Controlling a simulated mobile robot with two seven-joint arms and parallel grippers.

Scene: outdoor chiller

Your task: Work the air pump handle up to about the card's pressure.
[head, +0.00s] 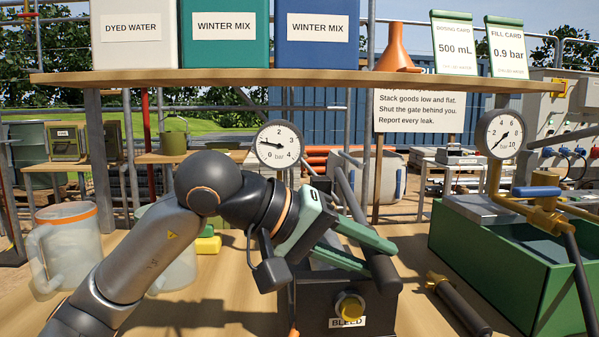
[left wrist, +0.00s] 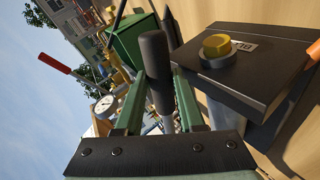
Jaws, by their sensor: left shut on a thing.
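My left gripper (head: 375,255) has its green fingers closed about the dark grip of the air pump handle (head: 350,195). In the left wrist view the black handle grip (left wrist: 155,70) stands between the two fingers (left wrist: 155,95). The black pump box (head: 318,298) carries a yellow knob (head: 350,306) labelled BLEED; the knob shows in the left wrist view too (left wrist: 216,46). Behind my arm a round gauge (head: 278,144) in bar has its needle pointing left, near where 1 would be. The fill card (head: 506,48) reads 0.9 bar. My right gripper is not seen.
A green tank (head: 470,258) with a second gauge (head: 502,135) and brass fittings stands at right. A black-handled brass nozzle (head: 458,303) lies between. Clear jugs (head: 72,250) stand at left. A shelf (head: 300,80) with labelled containers crosses above my arm.

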